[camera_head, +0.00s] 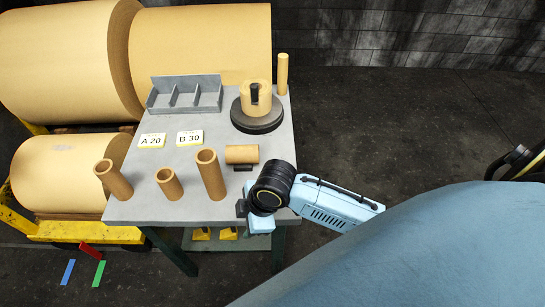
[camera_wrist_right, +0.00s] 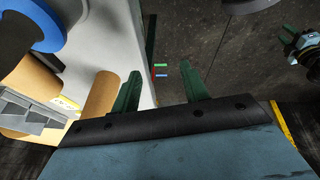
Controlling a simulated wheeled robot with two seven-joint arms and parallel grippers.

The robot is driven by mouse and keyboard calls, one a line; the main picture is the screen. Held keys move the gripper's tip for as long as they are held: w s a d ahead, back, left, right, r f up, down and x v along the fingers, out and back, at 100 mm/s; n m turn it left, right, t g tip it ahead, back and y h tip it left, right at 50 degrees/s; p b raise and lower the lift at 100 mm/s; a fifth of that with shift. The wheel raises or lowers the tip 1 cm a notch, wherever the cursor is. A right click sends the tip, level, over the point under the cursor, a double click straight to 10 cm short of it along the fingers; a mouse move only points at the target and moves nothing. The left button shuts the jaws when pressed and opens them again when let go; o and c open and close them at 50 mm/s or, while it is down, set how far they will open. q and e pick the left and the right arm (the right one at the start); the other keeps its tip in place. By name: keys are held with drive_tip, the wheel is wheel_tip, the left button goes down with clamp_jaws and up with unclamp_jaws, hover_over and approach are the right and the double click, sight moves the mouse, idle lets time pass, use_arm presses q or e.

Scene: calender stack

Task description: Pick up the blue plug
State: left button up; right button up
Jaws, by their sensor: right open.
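In the right wrist view, a round blue-rimmed, black piece (camera_wrist_right: 52,28) is cut off by the upper left corner, close to the camera. It looks like the blue plug, but I cannot be sure. In the head view I cannot make out a blue plug; my right wrist covers part of the table there. My right gripper (camera_head: 242,208) is at the front right corner of the table. Its two dark green fingers (camera_wrist_right: 160,92) are apart, with nothing seen between them. The blue-rimmed piece lies beside the fingers, not between them.
The grey table (camera_head: 215,132) holds several cardboard tubes, among them a tall one (camera_head: 211,176) and a lying one (camera_head: 242,153). A divided tray (camera_head: 184,96), cards (camera_head: 190,137) and a round black stand (camera_head: 257,124) are further back.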

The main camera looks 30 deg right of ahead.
drive_tip(key=w+d+r+n+g+h, duration=0.1)
drive_tip(key=w+d+r+n, duration=0.1)
drive_tip(key=d+n, duration=0.1)
drive_tip(key=w+d+r+n+h, duration=0.1)
drive_tip(key=w+d+r+n, duration=0.1)
drive_tip(key=d+r+n, duration=0.1)
drive_tip(key=w+d+r+n+g+h+p, duration=0.1)
drive_tip(key=w+d+r+n, duration=0.1)
drive_tip(key=w+d+n, duration=0.1)
drive_tip(key=shift+d+r+n+g, duration=0.15)
drive_tip(key=shift+d+n, duration=0.1)
drive_tip(key=shift+d, duration=0.35)
drive_tip(key=shift+d+r+n+g, duration=0.15)
drive_tip(key=shift+d+n, duration=0.1)
drive_tip(key=shift+d, duration=0.35)
wheel_tip(320, 180, down, 5)
drive_tip(key=b, duration=0.6)
drive_tip(key=shift+r, duration=0.1)
drive_tip(key=shift+s+f, duration=0.1)
drive_tip(key=shift+f, duration=1.05)
clamp_jaws()
